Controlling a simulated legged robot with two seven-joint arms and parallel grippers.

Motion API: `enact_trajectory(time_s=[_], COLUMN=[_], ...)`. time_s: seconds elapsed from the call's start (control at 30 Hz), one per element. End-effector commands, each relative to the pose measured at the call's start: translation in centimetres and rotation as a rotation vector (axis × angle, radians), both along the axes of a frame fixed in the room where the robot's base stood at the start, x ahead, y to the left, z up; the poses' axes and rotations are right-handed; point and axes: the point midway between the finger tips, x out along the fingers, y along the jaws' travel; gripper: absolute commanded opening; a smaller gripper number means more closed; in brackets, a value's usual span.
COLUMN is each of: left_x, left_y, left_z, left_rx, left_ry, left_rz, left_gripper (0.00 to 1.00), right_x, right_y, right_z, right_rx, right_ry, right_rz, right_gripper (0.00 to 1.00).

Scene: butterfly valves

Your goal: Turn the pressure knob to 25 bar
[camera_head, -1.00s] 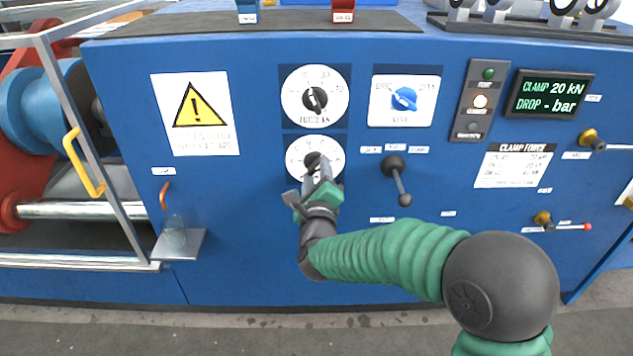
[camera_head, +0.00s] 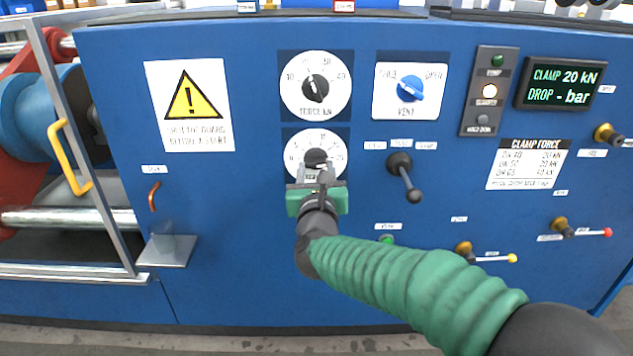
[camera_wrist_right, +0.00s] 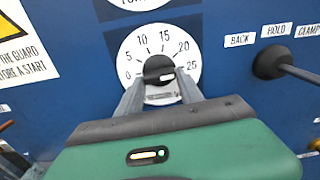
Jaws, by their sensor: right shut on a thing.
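The pressure knob (camera_head: 315,157) is the black knob on the lower white dial. In the right wrist view the knob (camera_wrist_right: 156,66) sits at the centre of the dial (camera_wrist_right: 135,53), which is marked 0, 5, 10, 15, 20, 25. A white mark on the knob's face points right, roughly toward 25. My right gripper (camera_head: 317,172) reaches the knob from below. In the wrist view my right gripper (camera_wrist_right: 161,82) has one finger on each side of the knob and is shut on it. The fingers cover the dial's lower edge. My left gripper is not in view.
The force knob (camera_head: 315,88) is just above. A lever (camera_head: 405,175) stands out close on the right, with the blue vent knob (camera_head: 410,90) above it. The display (camera_head: 560,88) reads CLAMP 20 kN, DROP - bar. A small shelf (camera_head: 168,250) juts out at left.

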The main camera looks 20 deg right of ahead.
Motion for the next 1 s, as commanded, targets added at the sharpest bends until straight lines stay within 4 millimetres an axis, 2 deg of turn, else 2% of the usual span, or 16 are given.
enact_trajectory(time_s=[0.03,0.7,0.73,0.87,1.0], left_x=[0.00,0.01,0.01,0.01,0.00], left_y=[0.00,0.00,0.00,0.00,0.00], left_z=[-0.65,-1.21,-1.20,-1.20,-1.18], left_rx=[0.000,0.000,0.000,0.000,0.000], left_ry=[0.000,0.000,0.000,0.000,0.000], left_rz=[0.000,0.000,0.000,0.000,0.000], left_gripper=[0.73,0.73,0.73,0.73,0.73], right_x=[-0.03,0.01,0.01,0.01,-0.03], right_y=[0.07,0.17,0.17,0.14,0.12], right_z=[-1.01,-0.64,-0.63,-0.44,-0.23], right_rx=[0.019,0.081,0.081,0.079,0.078], right_ry=[0.009,-0.008,-0.008,-0.012,-0.016], right_rz=[0.002,0.004,0.004,0.003,0.002], right_gripper=[0.03,0.03,0.46,0.63,0.65])
